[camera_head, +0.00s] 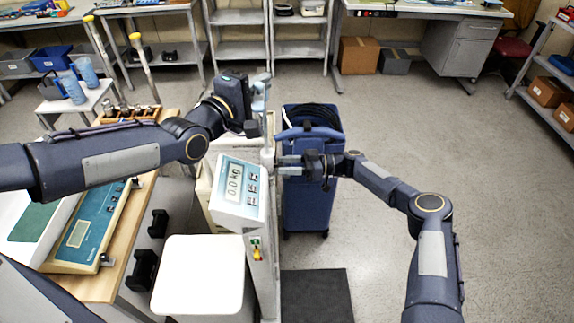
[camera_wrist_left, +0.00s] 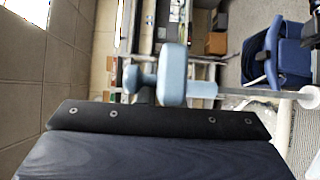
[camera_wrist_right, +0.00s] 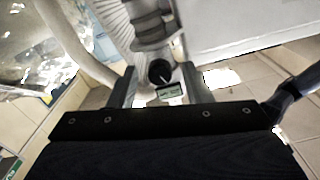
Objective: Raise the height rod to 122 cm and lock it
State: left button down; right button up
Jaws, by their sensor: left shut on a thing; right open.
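The scale column carries a height rod (camera_head: 267,128) with a light-blue headpiece, seen in the left wrist view (camera_wrist_left: 173,75). My left gripper (camera_head: 259,95) is shut on the headpiece at the top of the rod. The rod also shows in the left wrist view (camera_wrist_left: 285,93), running off to the right. My right gripper (camera_head: 284,165) is open lower down beside the column. In the right wrist view its fingers stand on either side of a black lock knob (camera_wrist_right: 160,72); contact cannot be told. A small height display (camera_wrist_right: 170,92) sits by the knob, too small to read.
The scale's display head (camera_head: 241,190) reads 0.0 kg. A blue bin-like cart (camera_head: 311,205) stands right behind the column. The floor at right is clear.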

grip_shut()
jog(key=m, duration=0.4)
jog(key=shift+m, duration=0.3)
grip_release()
jog(key=d, duration=1.2)
pick_arm(q)
jog(key=c, duration=1.5)
grip_release()
